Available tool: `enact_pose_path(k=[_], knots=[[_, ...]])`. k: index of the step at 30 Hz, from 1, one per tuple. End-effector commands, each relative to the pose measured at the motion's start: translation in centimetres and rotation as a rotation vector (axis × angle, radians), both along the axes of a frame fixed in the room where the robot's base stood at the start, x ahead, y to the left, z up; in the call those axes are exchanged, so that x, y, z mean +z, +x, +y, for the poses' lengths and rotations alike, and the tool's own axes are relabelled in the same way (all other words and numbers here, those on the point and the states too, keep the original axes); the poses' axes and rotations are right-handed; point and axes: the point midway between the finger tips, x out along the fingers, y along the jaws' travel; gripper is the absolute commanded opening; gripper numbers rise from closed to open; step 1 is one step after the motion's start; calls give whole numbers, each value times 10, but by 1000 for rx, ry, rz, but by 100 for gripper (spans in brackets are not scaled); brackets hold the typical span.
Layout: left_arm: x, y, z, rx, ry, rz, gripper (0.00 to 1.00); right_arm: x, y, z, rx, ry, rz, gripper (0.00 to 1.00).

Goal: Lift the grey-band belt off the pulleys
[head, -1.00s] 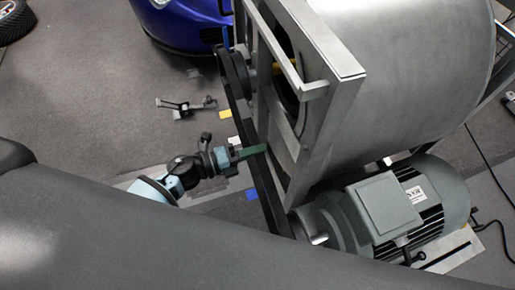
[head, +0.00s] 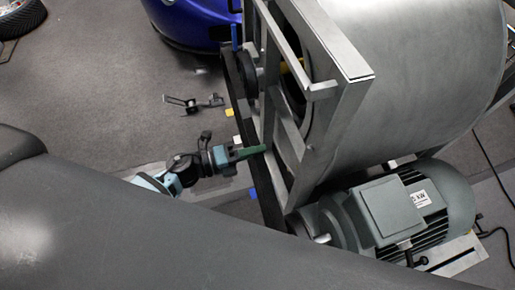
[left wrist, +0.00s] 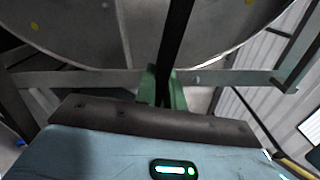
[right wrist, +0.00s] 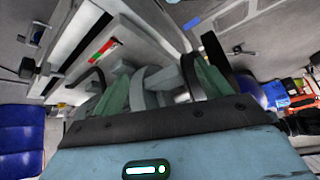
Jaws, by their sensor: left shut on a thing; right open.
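The belt (head: 239,98) is a long black strip along the left side of the steel frame, between a dark upper pulley (head: 250,72) and the motor end. I cannot make out a grey band on it. My left gripper (head: 262,149) reaches the belt mid-span from the left, its green fingers closed on it. In the left wrist view the black belt (left wrist: 176,40) runs down between the green fingers (left wrist: 165,90). My right gripper (right wrist: 160,78) shows only in its wrist view, with its green fingers apart. Grey curved parts show beyond them; contact cannot be told.
The steel frame (head: 350,92) and large drum (head: 410,75) stand right of the belt. A grey motor (head: 385,208) sits below. A small black stand (head: 190,104) is on the floor at left. A blue car (head: 190,25) is at the back. Floor at left is mostly clear.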

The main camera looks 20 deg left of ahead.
Motion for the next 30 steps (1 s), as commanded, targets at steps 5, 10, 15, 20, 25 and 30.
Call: enact_pose_path(k=[5, 10, 15, 20, 25, 30], knots=[[1, 0, 1, 0, -1, -2, 0, 0, -4, 0, 0, 0, 7, 77], [1, 0, 1, 0, -1, -2, 0, 0, -4, 0, 0, 0, 6, 77], [1, -4, 6, 0, 0, -1, 0, 0, -2, 0, -1, 0, 3, 77], [2, -9, 15, 1, -2, -1, 0, 1, 2, 0, 0, 1, -4, 77], [2, -15, 23, 1, 0, -1, 0, 2, 5, 0, 0, 0, -9, 77], [3, -21, 31, 0, -1, -2, 0, 3, 6, 0, -1, 1, -11, 77]])
